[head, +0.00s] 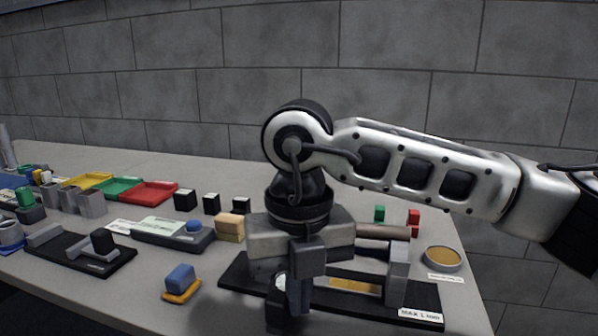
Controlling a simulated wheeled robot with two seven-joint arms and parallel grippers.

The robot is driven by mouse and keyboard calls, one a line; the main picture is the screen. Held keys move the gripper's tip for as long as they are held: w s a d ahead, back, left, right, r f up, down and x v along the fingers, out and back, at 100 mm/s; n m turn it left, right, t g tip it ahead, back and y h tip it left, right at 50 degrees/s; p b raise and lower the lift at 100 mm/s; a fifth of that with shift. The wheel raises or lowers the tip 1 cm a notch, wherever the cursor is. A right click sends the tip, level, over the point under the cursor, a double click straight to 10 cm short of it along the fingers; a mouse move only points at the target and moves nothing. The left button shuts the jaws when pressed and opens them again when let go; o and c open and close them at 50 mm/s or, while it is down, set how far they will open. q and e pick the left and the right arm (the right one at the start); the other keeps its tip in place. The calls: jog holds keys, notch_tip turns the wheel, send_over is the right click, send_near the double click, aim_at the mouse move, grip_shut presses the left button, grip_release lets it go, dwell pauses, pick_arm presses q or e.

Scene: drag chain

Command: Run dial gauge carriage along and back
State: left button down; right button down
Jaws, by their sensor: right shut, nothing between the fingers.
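My right gripper (290,308) points down, shut and empty, at the front of a black-based fixture (408,303). A grey upright block (397,272) stands at the fixture's right end, with a brass-coloured strip (352,286) left of it. A brown bar (382,231) shows behind. A small pale round face (280,283), perhaps the dial gauge, peeks out beside my fingers; the gripper hides most of it and the carriage. I cannot tell whether my fingers touch it. A label reading "MAX 1 mm" (419,316) lies on the base's right end. My left gripper is not in view.
A blue block on an orange pad (181,283) sits left of the fixture. A black base with a knob (102,243), a grey device (165,233), coloured trays (150,192) and black blocks (186,200) lie farther left. A round golden dish (441,257) is at the right.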

jog(key=shift+w+a, duration=0.15)
jog(key=shift+a, duration=0.35)
jog(key=shift+w+a, duration=0.1)
jog(key=shift+a, duration=0.25)
dwell(0.3)
jog(key=shift+d, duration=0.15)
jog(key=shift+d, duration=0.45)
jog(key=shift+r, duration=0.1)
notch_tip(320, 180, up, 8)
jog(key=p, duration=0.4)
jog(key=shift+s, duration=0.2)
